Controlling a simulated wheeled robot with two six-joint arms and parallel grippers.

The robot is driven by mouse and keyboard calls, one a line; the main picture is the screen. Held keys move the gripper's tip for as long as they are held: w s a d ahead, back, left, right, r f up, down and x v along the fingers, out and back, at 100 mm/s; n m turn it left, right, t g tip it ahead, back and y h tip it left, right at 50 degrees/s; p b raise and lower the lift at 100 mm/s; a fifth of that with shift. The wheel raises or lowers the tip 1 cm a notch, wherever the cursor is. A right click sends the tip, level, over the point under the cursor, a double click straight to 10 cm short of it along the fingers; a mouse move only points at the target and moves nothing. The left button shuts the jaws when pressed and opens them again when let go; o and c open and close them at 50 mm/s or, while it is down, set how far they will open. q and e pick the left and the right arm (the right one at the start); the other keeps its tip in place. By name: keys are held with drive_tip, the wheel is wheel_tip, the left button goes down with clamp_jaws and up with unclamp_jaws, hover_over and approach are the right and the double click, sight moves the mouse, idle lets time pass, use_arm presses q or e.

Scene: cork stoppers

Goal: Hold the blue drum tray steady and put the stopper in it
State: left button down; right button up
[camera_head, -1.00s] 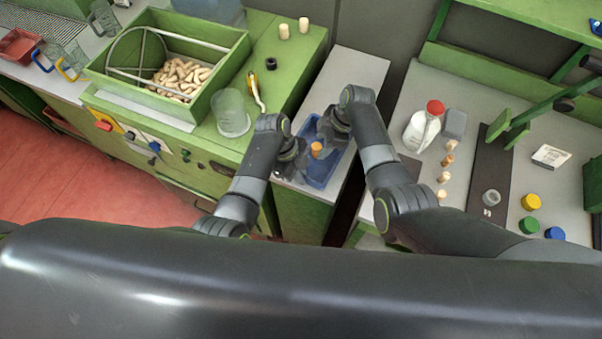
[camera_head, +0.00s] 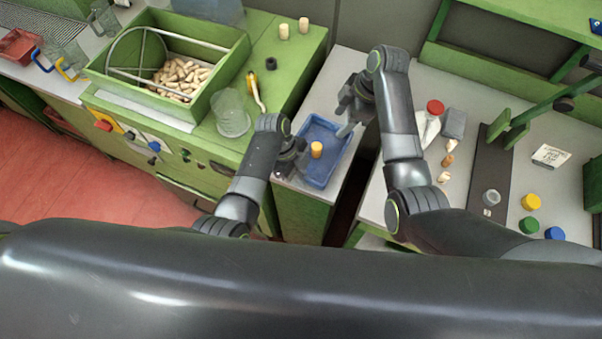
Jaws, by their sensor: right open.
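The blue drum tray (camera_head: 328,171) sits on a light worktop between the green bench and the right-hand table. An orange-brown cork stopper (camera_head: 316,149) stands inside the tray, toward its left side. My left gripper (camera_head: 299,167) is at the tray's left rim, close to the stopper; its fingers are too dark and small to tell whether they are shut on the rim. My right gripper (camera_head: 345,127) is open and empty, at the tray's upper right edge, apart from the stopper. My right forearm hides part of the table behind it.
A green crate of corks (camera_head: 238,62), a clear beaker (camera_head: 232,114) and a yellow-handled tool (camera_head: 256,92) are left of the tray. On the right table are a red-capped bottle (camera_head: 434,108), a grey container (camera_head: 453,123), several corks and coloured caps.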

use_arm(q)
drive_tip(key=c, duration=1.5)
unclamp_jaws()
drive_tip(key=shift+c, duration=0.2)
drive_tip(key=v, duration=1.2)
